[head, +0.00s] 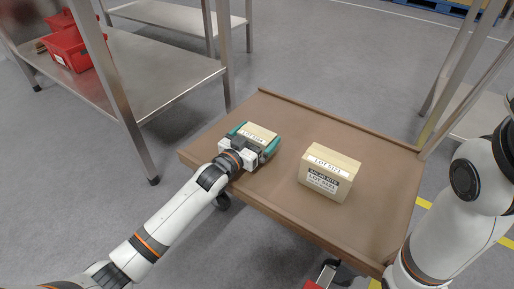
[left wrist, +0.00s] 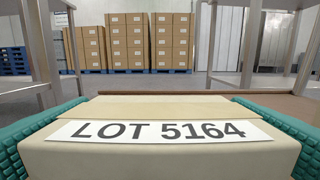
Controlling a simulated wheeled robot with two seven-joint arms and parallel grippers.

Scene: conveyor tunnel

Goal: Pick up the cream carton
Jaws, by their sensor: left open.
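A cream carton (head: 259,132) with a white "LOT 5164" label lies on the brown cart top (head: 285,114). It fills the lower part of the left wrist view (left wrist: 160,158). My left gripper (head: 255,138) is open, with a teal padded finger on each side of this carton. Whether the pads touch the carton cannot be told. A second, larger cream-tan carton (head: 328,174) with white and dark labels stands to the right, apart from the gripper. My right gripper is out of view; only part of the right arm shows at the right edge.
A steel table (head: 165,72) with red bins (head: 72,48) stands at the left. Metal posts (head: 455,75) rise at the cart's right. Stacked brown boxes (left wrist: 126,40) stand far back. The cart top is clear between the cartons.

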